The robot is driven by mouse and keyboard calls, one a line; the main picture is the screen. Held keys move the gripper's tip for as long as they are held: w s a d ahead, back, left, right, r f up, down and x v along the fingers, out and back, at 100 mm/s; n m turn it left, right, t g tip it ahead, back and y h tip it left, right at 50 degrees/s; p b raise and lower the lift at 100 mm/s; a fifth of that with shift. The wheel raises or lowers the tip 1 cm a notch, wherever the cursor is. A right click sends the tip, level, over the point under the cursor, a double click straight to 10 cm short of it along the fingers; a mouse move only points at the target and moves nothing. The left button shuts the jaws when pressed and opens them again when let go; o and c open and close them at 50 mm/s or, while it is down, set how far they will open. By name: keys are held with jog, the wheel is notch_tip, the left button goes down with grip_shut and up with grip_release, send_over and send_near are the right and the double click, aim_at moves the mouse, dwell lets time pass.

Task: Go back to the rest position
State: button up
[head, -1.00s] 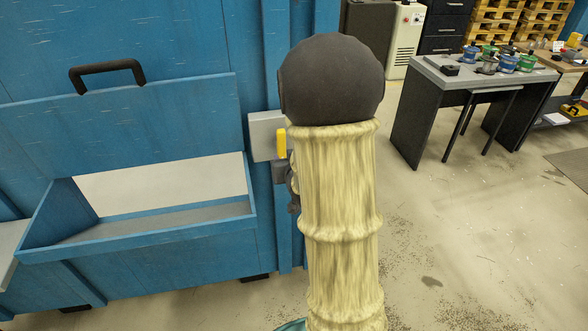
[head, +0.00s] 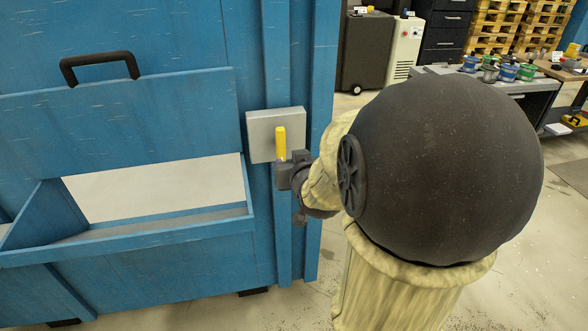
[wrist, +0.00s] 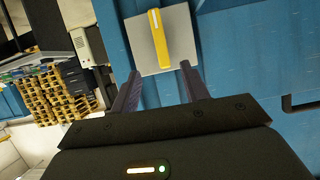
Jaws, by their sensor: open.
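My gripper (wrist: 156,85) is open and empty in the wrist view, its two fingers apart in front of a grey box with a yellow lever. In the head view my gripper (head: 284,172) is beside the lower part of that lever, partly hidden by my own arm. The yellow lever (head: 281,143) stands upright on the grey box (head: 262,125), which is fixed to the blue machine. In the wrist view the lever (wrist: 159,40) lies beyond the fingertips, tilted in the picture, on the box (wrist: 180,55). I cannot tell whether a finger touches it.
The blue machine (head: 150,120) fills the left, with a black handle (head: 100,58) on its panel and an open bin (head: 130,232) below. A table with several spools (head: 507,72) stands behind my arm at right. Pallets (head: 500,25) are stacked at the back.

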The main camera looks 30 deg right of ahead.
dwell(0.5)
jog(key=s+a+f+n+g+y+p, duration=0.1)
jog(key=s+a+f+g+p, duration=0.2)
jog(key=s+a+g, duration=0.2)
jog(key=s+a+f+n+g+y+p, duration=0.2)
jog(key=s+a+f+g+p, duration=0.1)
jog(key=s+a, duration=0.4)
jog(key=shift+a+f+g+y+p, duration=0.3)
jog(key=shift+a+g+p, duration=0.25)
jog(key=shift+a+g, duration=0.55)
